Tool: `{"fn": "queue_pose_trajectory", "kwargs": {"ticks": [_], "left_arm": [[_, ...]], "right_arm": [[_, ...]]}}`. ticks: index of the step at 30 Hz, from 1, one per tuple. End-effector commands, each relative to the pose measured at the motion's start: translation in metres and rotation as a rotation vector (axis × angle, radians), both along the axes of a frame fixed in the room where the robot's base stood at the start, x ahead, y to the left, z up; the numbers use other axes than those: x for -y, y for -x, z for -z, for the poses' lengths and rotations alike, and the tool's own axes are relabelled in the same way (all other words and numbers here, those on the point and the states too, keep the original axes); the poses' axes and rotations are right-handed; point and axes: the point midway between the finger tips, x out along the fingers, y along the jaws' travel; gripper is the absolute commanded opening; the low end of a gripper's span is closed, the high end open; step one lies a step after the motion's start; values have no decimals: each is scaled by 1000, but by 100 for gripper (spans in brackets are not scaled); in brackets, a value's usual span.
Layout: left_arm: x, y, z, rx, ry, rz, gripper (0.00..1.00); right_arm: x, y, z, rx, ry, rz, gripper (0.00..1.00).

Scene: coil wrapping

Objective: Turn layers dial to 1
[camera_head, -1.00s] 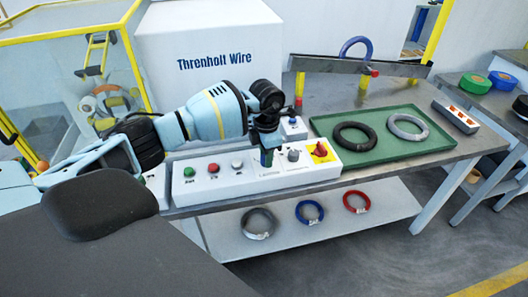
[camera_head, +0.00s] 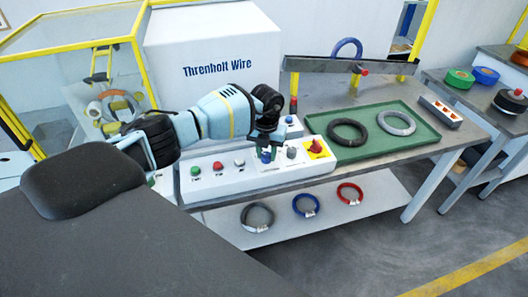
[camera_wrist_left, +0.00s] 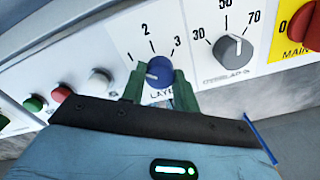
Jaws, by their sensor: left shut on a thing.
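The layers dial (camera_wrist_left: 158,70) is a blue round knob on the white control panel (camera_head: 215,184), with the marks 1, 2 and 3 around its top. A small pale mark on the knob sits on its left side, on the side of the 1. My left gripper (camera_wrist_left: 157,84) is shut on the dial, with one green finger on each side of it. In the head view the dial (camera_head: 266,156) shows small under my left gripper (camera_head: 265,150). My right gripper is not in view.
The grey overlap dial (camera_wrist_left: 232,48) and red main switch (camera_wrist_left: 307,25) are right of the layers dial. Green, red and white buttons are left. A green tray (camera_head: 385,153) with two coils stands to the right, and more coils lie on the lower shelf (camera_head: 330,227).

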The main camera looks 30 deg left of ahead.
Motion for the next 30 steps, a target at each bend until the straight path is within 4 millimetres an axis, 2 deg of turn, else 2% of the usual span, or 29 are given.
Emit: {"fn": "queue_pose_trajectory", "kwargs": {"ticks": [11,27,28,30], "left_arm": [[0,0,0,0,0,-155,7],[0,0,1,-1,0,-177,7],[0,0,1,-1,0,-177,33],[0,0,1,-1,0,-177,42]], "right_arm": [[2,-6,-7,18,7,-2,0],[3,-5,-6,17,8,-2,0],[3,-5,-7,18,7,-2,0],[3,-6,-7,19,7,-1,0]]}}
